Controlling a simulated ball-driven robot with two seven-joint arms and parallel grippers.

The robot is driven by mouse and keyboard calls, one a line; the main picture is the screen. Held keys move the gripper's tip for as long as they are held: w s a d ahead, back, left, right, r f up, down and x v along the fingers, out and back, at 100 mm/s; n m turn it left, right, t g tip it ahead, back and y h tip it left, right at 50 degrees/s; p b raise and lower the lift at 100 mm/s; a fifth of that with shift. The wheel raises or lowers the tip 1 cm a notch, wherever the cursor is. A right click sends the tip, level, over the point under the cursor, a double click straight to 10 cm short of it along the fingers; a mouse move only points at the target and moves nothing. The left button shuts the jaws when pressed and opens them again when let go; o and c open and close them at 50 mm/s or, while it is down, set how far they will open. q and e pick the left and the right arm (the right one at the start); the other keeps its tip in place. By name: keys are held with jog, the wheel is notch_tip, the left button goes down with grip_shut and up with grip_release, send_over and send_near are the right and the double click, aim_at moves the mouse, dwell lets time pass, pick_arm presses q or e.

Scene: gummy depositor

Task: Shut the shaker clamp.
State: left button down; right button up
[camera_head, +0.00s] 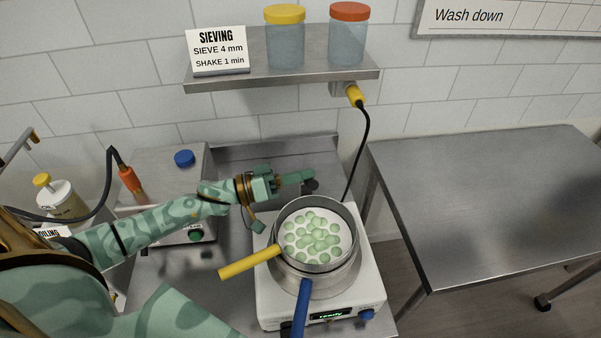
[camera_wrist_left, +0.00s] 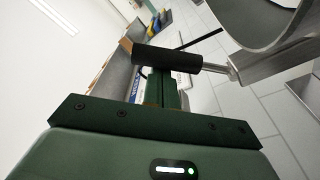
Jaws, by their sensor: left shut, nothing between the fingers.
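The shaker (camera_head: 275,308) is a white box with a small display reading "ready". A round metal sieve (camera_head: 288,222) holding pale green balls sits on it. The clamp's black grip (camera_head: 311,185) shows behind the sieve's far rim. In the left wrist view the black grip (camera_wrist_left: 165,60) sits on a metal rod running right toward the curved metal wall. My left gripper (camera_head: 296,177) is shut and empty, its fingertips at the black grip. Its green fingers (camera_wrist_left: 165,90) end close against the grip; I cannot tell if they touch. My right gripper is not in view.
A yellow handle (camera_head: 248,262) and a blue handle (camera_head: 301,309) stick out toward the front. A shelf (camera_head: 300,80) with two jars hangs above, with a black cable (camera_head: 362,150) below it. A bare steel table (camera_head: 490,200) stands to the right.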

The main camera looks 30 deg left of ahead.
pick_arm(q)
jog(key=shift+s+f, duration=0.1)
jog(key=shift+s+d+f+m+b, duration=0.2)
jog(key=shift+s+d+f+m, duration=0.1)
jog(key=shift+m, duration=0.35)
jog(key=shift+s+d+f+m+b, duration=0.2)
jog(key=shift+f+m, duration=0.1)
jog(key=shift+m, duration=0.35)
jog(key=m, duration=0.1)
jog(key=f+m, duration=0.1)
jog(key=m+h+b, duration=0.1)
jog(key=shift+s+d+f, duration=0.25)
jog(key=shift+s, duration=0.15)
jog(key=shift+s+d+f, duration=0.15)
jog(key=shift+f, duration=0.3)
